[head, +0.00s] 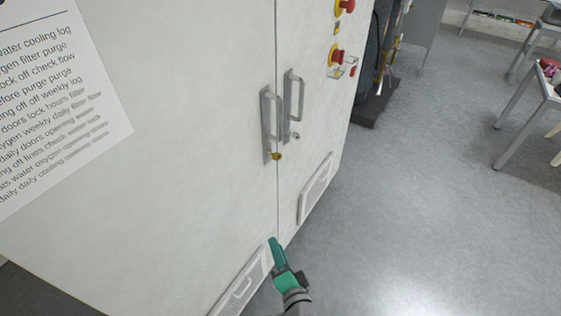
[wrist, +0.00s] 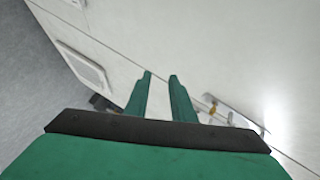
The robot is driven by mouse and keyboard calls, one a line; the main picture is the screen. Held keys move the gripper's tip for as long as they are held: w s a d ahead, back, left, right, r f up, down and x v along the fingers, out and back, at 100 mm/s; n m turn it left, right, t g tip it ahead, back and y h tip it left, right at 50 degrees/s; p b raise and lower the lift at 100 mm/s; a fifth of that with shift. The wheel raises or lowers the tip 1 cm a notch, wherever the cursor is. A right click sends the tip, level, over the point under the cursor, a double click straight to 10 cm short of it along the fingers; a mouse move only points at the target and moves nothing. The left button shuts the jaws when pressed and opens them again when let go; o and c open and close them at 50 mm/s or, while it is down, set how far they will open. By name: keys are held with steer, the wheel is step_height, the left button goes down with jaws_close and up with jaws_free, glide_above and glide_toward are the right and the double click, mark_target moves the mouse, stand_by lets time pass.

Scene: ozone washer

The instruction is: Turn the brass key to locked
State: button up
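The brass key (head: 277,156) is a small golden piece at the lower end of the left door's handle plate (head: 266,140) on the white cabinet. In the wrist view, a small golden spot that looks like the key (wrist: 213,108) shows to the right of the fingers; its turn angle is too small to tell. My green gripper (head: 274,241) is below the key in the head view, in front of the lower cabinet. In the wrist view my gripper (wrist: 160,75) has its two fingers apart with nothing between them. It does not touch the key.
The right door has its own handle (head: 293,105) with a small silver lock (head: 296,135). Vent panels (head: 316,188) sit low on the doors, and red buttons (head: 336,56) are at the upper right. A printed sheet (head: 50,95) hangs at left. Open grey floor (head: 430,210) lies right.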

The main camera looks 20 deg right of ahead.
steer(key=w+d+r+m+t+y, duration=0.1)
steer(key=w+d+r+y, duration=0.1)
steer(key=w+d+r, duration=0.5)
steer(key=t+y, duration=0.1)
steer(key=y, duration=0.2)
glide_toward(277, 156)
steer(key=x, duration=0.8)
steer(key=shift+f, duration=0.15)
jaws_close()
